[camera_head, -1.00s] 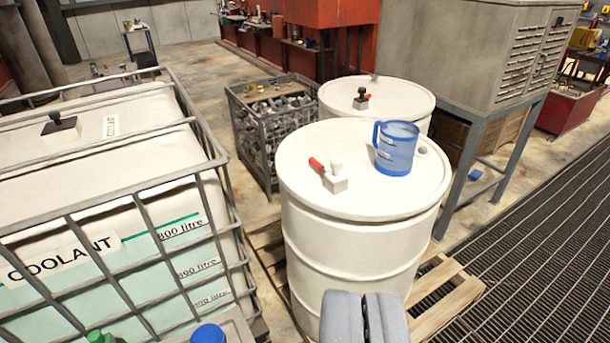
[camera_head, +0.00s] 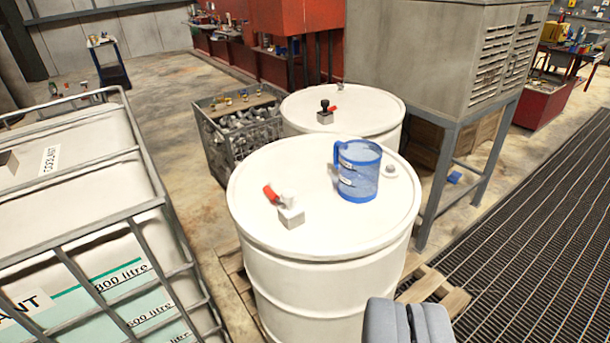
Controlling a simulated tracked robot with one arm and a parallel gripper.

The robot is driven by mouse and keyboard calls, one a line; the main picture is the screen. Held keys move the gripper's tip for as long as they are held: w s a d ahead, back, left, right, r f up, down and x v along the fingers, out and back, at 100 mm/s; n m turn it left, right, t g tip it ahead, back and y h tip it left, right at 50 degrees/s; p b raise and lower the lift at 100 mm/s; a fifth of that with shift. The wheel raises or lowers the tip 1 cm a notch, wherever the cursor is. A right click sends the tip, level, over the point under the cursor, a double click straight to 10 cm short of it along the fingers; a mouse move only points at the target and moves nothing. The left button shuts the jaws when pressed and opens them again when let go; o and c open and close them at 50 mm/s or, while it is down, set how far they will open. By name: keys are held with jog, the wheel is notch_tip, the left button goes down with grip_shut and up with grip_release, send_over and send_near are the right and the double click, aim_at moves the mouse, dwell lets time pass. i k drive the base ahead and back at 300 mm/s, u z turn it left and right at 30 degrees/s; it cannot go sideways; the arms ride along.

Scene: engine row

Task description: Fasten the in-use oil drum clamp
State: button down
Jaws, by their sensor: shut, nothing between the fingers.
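Two white drums show in the head camera view. The near drum (camera_head: 310,235) carries a clear blue jug (camera_head: 358,172) on its lid. Left of the jug on that lid sits a small clamp (camera_head: 289,212) with a pale block and knob and a red lever (camera_head: 271,193). The far drum (camera_head: 372,118) has a similar clamp (camera_head: 325,114) with a black knob and a red lever. The lever positions are too small to judge surely. My gripper (camera_head: 410,306) is shut and empty at the bottom, in front of the near drum's lower right side and apart from the clamps.
A caged coolant tank (camera_head: 85,215) stands at left. A wire bin of parts (camera_head: 238,125) is behind the near drum. A grey cabinet (camera_head: 440,60) on legs stands at right. The near drum rests on a wooden pallet (camera_head: 435,287). Floor grating (camera_head: 545,215) runs along the right.

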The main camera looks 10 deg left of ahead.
aim_at(267, 189)
jog(key=z, duration=0.05)
jog(key=i, duration=1.3)
jog(key=u, duration=0.45)
